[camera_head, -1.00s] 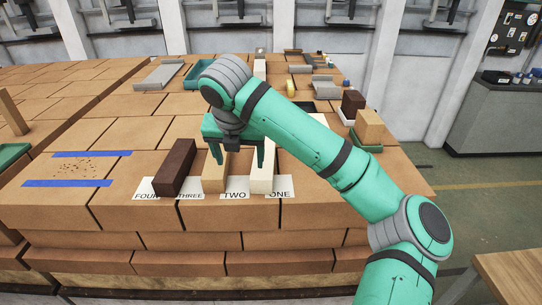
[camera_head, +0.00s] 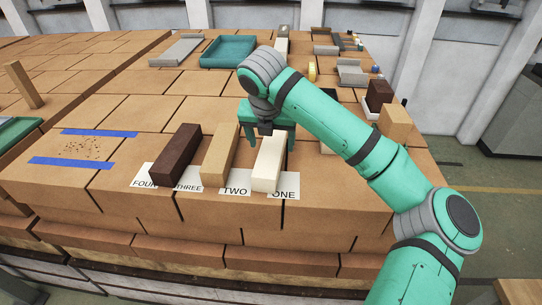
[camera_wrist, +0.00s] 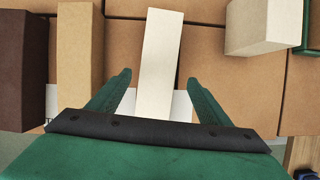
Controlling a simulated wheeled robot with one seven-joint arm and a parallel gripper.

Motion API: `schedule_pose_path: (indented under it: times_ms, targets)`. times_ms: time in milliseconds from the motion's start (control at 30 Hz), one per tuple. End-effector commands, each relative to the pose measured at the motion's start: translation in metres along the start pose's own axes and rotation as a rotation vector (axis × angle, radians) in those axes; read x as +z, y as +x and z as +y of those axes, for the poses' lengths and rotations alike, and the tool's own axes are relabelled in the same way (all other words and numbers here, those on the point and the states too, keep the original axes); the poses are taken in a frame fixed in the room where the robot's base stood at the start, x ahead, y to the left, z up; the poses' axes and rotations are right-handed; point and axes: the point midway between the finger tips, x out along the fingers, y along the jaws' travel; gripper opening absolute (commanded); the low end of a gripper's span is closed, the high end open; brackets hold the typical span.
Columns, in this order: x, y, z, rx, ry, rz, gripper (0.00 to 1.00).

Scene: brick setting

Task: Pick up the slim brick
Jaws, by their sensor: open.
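A row of long bricks lies near the front edge of the brick platform: a dark brown one (camera_head: 175,154), a tan one (camera_head: 220,156) and a cream-white one (camera_head: 268,165). The white brick looks slim and lies between the TWO and ONE labels. My gripper (camera_head: 267,142) is open at the far end of the white brick. In the wrist view, the white brick (camera_wrist: 161,60) runs between the two spread fingers (camera_wrist: 158,84), with a gap on each side. The tan brick (camera_wrist: 80,60) and the dark brick (camera_wrist: 22,70) are left of the fingers there.
White number cards (camera_head: 236,189) lie under the row. A tan block (camera_head: 395,122) and a dark block (camera_head: 379,95) stand at the right edge. A green tray (camera_head: 228,52) and grey parts (camera_head: 177,51) lie farther back. Blue tape (camera_head: 72,163) marks the left surface.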

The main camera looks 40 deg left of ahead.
Motion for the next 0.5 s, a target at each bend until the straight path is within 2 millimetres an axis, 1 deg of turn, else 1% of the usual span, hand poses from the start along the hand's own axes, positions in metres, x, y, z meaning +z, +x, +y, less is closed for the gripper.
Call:
schedule_pose_path:
  times_ms: [167,267,400,500]
  targets:
    - [-0.001,0.011,0.001,-0.002,0.000,0.001,0.72]
    - [-0.002,0.022,0.003,-0.001,0.000,0.001,0.72]
    - [-0.003,0.043,0.006,0.000,-0.002,0.002,0.72]
    - [-0.002,0.052,0.006,0.001,-0.003,0.000,0.72]
